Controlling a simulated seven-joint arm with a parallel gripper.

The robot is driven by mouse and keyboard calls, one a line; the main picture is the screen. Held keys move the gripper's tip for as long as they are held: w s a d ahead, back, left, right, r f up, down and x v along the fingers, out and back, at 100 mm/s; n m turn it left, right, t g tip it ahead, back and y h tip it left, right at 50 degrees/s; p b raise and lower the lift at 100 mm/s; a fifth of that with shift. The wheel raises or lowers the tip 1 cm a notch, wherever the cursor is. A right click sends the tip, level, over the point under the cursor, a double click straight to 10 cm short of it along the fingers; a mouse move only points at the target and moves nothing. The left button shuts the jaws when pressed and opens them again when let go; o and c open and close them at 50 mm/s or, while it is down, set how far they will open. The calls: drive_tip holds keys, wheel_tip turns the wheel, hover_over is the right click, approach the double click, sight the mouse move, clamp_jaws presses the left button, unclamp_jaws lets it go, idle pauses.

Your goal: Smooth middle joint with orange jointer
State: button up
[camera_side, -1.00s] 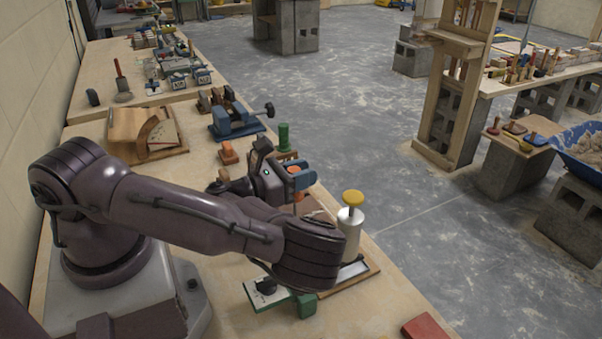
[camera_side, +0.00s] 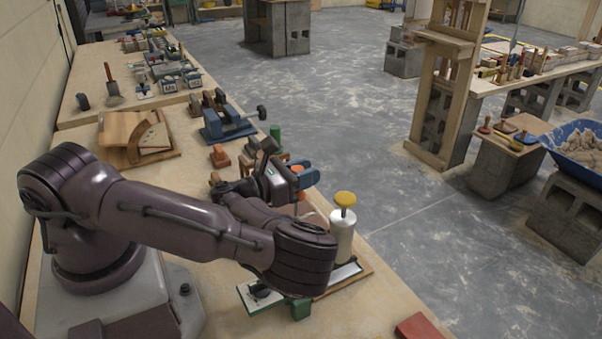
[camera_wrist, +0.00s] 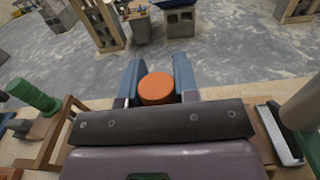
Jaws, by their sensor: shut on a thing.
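My gripper (camera_side: 299,176) has blue fingers and is shut on the orange jointer. In the wrist view the jointer's round orange handle (camera_wrist: 157,88) sits between the two blue fingertips (camera_wrist: 158,80). In the side view only small patches of orange (camera_side: 297,168) show at the fingers. The jointer's metal part cannot be made out. A brownish-red surface (camera_side: 303,208) lies just below my gripper, near the bench's right edge, largely behind my arm. The joints, including the middle one, are not distinguishable. I cannot tell whether the jointer touches the surface.
A white cylinder with a yellow knob (camera_side: 344,199) stands close in front of my gripper. A green handle (camera_side: 275,132) and a blue vise-like tool (camera_side: 226,124) stand behind it. A green-edged plate (camera_side: 262,296) and a red block (camera_side: 420,327) lie nearer.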

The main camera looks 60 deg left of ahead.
drive_tip(key=shift+w, duration=0.2)
drive_tip(key=shift+w, duration=0.65)
drive_tip(key=shift+w+f, duration=0.1)
drive_tip(key=shift+w, duration=0.6)
drive_tip(key=shift+w, duration=0.15)
drive_tip(key=shift+w, duration=0.6)
